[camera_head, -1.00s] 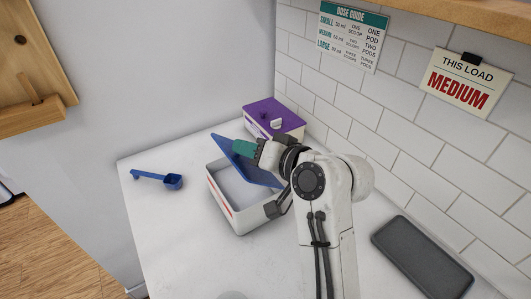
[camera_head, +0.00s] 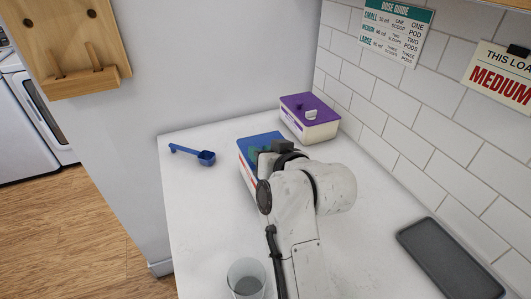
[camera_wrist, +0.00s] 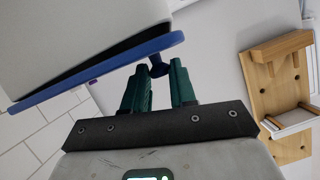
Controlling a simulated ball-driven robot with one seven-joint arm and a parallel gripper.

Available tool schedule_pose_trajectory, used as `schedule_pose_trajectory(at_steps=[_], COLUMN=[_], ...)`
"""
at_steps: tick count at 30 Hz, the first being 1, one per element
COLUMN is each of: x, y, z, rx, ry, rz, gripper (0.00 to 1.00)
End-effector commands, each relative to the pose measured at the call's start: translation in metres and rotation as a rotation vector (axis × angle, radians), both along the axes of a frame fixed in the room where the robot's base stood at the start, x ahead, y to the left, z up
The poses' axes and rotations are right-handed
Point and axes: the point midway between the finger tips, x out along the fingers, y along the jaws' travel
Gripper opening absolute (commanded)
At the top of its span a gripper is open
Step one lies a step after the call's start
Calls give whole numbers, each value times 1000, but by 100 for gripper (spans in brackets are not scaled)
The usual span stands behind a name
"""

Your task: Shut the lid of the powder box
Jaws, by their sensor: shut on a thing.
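The powder box (camera_head: 244,176) is white with a red stripe and stands on the counter, partly hidden by my arm. Its blue lid (camera_head: 262,138) lies low over the top, nearly flat. In the wrist view a dark wedge shows between the white box wall (camera_wrist: 70,35) and the blue lid edge (camera_wrist: 90,72), so the lid looks slightly ajar. My gripper (camera_wrist: 158,72) has its teal fingers on either side of the lid's small blue tab (camera_wrist: 157,68), shut on it. In the head view my arm hides most of the fingers.
A blue scoop (camera_head: 205,158) lies left of the box. A purple-lidded container (camera_head: 310,122) stands behind it by the tiled wall. A clear cup (camera_head: 246,280) is at the front and a dark grey tray (camera_head: 450,262) at the right. The counter's left side is mostly clear.

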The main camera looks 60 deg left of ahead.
Motion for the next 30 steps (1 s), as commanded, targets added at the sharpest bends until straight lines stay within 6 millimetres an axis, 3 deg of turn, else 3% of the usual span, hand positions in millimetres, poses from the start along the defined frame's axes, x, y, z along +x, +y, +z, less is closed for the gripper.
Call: schedule_pose_trajectory(at_steps=[17,18,25,30], x=[-4,-4,-2,0], y=[2,2,2,1], z=[-5,-5,-5,-6], rx=[-5,-4,-4,-5], ry=[6,6,4,4], rz=[7,7,4,1], gripper=[0,29,51,52])
